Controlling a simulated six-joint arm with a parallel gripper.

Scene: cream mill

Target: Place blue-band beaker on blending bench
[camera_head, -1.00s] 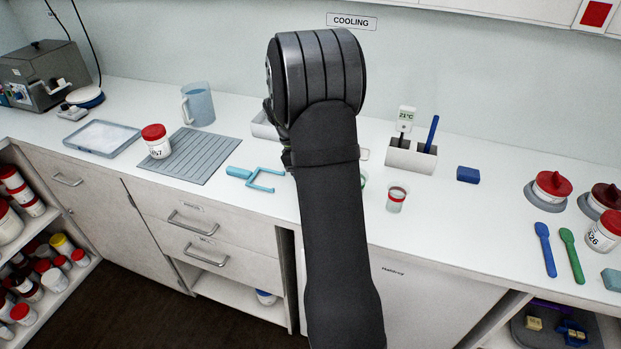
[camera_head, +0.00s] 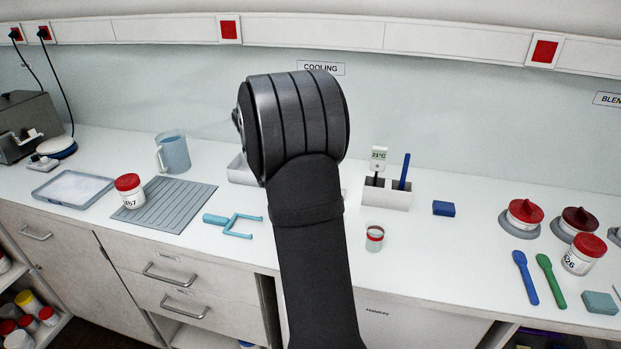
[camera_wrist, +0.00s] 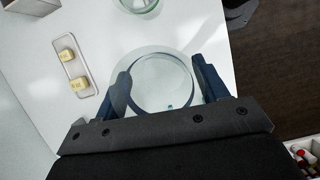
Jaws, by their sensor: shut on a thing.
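In the wrist view my gripper (camera_wrist: 163,72) is shut on a clear glass beaker (camera_wrist: 162,88), with one dark finger on each side of it. In the head view my gripper and the held beaker are hidden behind my arm. A wall sign that starts "BLEN" (camera_head: 607,99) is cut off at the right edge. The bench it names cannot be clearly told from the white counter (camera_head: 450,262).
A small red-banded beaker (camera_head: 375,238) stands right of my arm. A blue block (camera_head: 443,208), red-lidded pots (camera_head: 524,212), and blue and green spatulas (camera_head: 525,277) lie further right. The wrist view shows a tray with two yellow pieces (camera_wrist: 78,84) and another glass (camera_wrist: 139,4).

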